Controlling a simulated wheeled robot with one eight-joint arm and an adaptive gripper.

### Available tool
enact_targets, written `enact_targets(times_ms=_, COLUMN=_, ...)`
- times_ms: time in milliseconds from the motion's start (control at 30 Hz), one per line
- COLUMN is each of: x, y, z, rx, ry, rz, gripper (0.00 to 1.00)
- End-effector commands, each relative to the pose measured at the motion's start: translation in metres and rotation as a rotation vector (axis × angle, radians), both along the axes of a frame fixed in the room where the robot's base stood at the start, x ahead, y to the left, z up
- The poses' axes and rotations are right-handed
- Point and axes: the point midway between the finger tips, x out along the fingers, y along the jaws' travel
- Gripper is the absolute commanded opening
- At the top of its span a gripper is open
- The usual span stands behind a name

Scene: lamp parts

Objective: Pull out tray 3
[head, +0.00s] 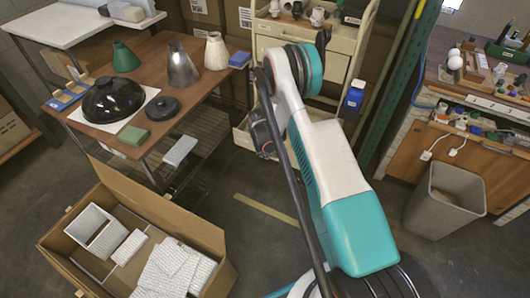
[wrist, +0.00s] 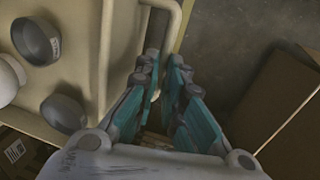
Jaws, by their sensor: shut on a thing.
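A cream cart (head: 262,27) with trays stands at the back centre of the head view, partly hidden by my arm. A low cream tray (head: 243,141) juts from it beside my wrist. In the wrist view, my gripper (wrist: 165,65) has its teal fingers around a cream bar-like handle (wrist: 176,18), shut on it. The handle joins a cream surface (wrist: 92,45) at the left, which holds grey cups (wrist: 37,40) and a white round part. My fingertips are hidden in the head view. I cannot read a tray number.
An open cardboard box (head: 150,200) with white pieces lies at front left. A wooden table (head: 150,60) holds lamp shades and a black dome. A grey bin (head: 445,200) and workbench stand right.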

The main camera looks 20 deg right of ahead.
Motion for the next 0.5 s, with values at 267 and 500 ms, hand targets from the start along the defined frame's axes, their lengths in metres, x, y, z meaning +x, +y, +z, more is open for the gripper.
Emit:
enact_targets(times_ms=267, x=0.0000, y=-0.0002, z=0.0000, rx=0.000, ry=0.000, rz=0.000, gripper=0.30)
enact_targets(times_ms=500, x=0.0001, y=-0.0002, z=0.0000, rx=0.000, ry=0.000, rz=0.000, gripper=0.30)
